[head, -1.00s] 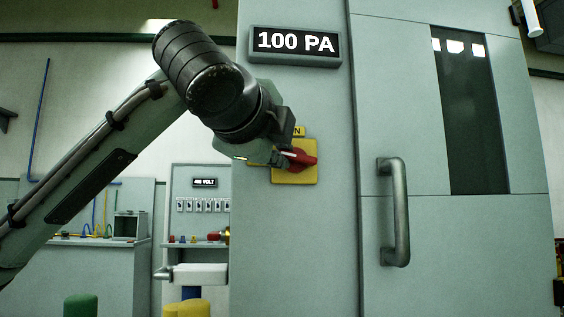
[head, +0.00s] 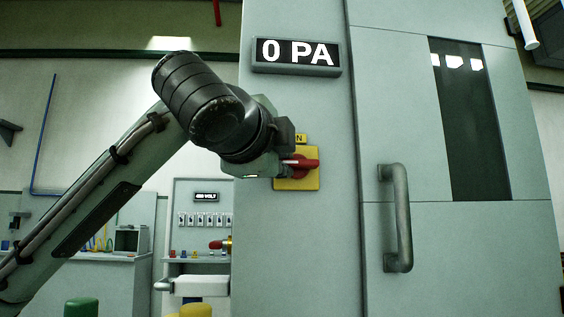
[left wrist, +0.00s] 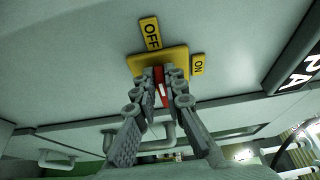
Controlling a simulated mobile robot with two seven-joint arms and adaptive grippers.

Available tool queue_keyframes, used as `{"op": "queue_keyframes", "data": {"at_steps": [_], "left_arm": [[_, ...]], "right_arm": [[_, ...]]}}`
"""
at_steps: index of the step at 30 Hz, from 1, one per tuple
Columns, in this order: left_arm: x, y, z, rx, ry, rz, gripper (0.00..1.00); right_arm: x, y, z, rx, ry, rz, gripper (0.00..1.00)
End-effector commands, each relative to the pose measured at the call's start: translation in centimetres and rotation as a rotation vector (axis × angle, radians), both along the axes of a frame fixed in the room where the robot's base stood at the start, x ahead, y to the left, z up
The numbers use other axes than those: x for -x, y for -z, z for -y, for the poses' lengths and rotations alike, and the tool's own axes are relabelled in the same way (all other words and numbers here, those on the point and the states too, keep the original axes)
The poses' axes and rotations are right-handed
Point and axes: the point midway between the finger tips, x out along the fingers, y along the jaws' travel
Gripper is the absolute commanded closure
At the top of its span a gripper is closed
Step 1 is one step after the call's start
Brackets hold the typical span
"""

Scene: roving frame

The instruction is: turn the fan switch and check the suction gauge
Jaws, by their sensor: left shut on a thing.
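The fan switch is a red rotary handle (head: 307,164) on a yellow plate (head: 297,184) on the grey-green cabinet front. In the head view it lies about level. My left gripper (head: 281,163) comes from the left, shut on the handle, and the arm hides part of the plate. In the left wrist view both fingers (left wrist: 165,88) straddle the red handle (left wrist: 159,74), which lines up towards the OFF label (left wrist: 150,33); the ON label (left wrist: 197,65) is to the right. The suction gauge (head: 297,54) above reads 0 PA. My right gripper is out of view.
A cabinet door with a dark window (head: 469,120) and a vertical bar handle (head: 398,218) stands right of the switch. A workbench (head: 100,257) and a panel marked 400 VOLT (head: 206,197) are behind at left. Green and yellow stools (head: 82,307) stand low at left.

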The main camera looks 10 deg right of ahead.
Motion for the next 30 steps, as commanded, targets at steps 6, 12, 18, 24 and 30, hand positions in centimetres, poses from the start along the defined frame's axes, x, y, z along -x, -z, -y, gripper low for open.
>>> {"op": "queue_keyframes", "data": {"at_steps": [6, 12, 18, 24, 30], "left_arm": [[0.0, 0.0, 0.0, 0.001, 0.001, -0.001, 0.70], [0.0, 0.0, 0.0, 0.000, 0.001, -0.001, 0.69], [0.8, 0.0, -0.3, 0.000, 0.001, 0.000, 0.69], [3.8, 0.0, -1.6, 0.000, 0.002, 0.002, 0.69], [6.2, 0.0, -2.7, 0.000, 0.002, 0.000, 0.69]], "right_arm": [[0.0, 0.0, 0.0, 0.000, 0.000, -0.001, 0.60], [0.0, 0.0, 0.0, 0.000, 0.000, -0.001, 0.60], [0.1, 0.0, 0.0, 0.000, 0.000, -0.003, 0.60], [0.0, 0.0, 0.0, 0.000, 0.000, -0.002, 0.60], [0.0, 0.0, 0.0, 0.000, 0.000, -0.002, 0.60]]}}
